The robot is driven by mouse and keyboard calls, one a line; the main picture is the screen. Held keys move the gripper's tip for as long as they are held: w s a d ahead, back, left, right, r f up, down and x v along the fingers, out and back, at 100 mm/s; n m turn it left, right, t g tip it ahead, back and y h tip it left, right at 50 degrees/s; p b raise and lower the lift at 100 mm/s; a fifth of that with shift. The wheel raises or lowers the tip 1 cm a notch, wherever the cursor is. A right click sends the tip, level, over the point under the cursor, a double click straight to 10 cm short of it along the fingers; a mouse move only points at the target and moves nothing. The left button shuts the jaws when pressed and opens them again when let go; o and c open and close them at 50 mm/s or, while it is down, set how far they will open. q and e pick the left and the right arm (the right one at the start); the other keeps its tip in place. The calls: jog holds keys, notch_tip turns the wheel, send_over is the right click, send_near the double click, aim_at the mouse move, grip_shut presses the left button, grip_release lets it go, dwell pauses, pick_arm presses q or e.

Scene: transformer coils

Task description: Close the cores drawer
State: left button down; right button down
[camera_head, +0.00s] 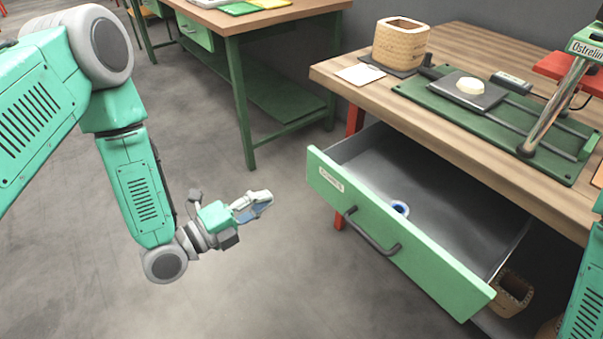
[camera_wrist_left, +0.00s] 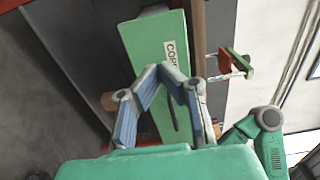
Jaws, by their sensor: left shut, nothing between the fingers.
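The cores drawer (camera_head: 432,272) is pulled well out from under the wooden workbench, its green front facing me. Its dark bar handle (camera_head: 372,236) is on the front, with a small label near the upper left. My right gripper is out of view.
The workbench top (camera_head: 455,140) carries a woven-looking square coil (camera_head: 401,43), a green base plate (camera_head: 450,108) and a press-like stand (camera_head: 555,105). More coils (camera_head: 511,292) sit below the drawer. Another green-legged table (camera_head: 240,95) stands behind. The floor before the drawer is clear.

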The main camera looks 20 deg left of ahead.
aim_at(315, 171)
pick_arm(q)
jog(key=b+x, duration=0.2)
jog(key=x, duration=0.9)
jog(key=shift+w+d, duration=0.15)
jog(key=shift+w, duration=0.15)
jog(key=shift+w+b, duration=0.1)
jog(key=shift+b, duration=0.2)
